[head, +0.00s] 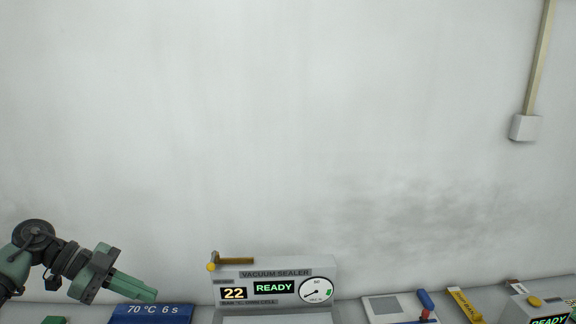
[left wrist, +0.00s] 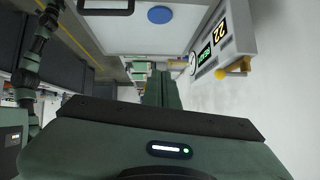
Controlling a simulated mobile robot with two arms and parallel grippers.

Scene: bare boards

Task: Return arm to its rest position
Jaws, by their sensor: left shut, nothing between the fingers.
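My left arm comes in from the left in the head view. Its green left gripper (head: 152,295) is shut and empty, with its fingers together, above the bench at the lower left. It points right and slightly down, over a blue panel reading 70 °C 6 s. In the left wrist view the shut green fingers (left wrist: 163,90) reach away from the camera. My right gripper is not in the head view; I cannot make it out in the left wrist view.
A vacuum sealer (head: 275,285) reading READY stands right of my left gripper. The blue panel (head: 150,313) lies below the gripper. A grey device with a red-and-blue handle (head: 426,303) and a yellow strip (head: 464,304) are further right. The wall above is bare except a conduit box (head: 525,127).

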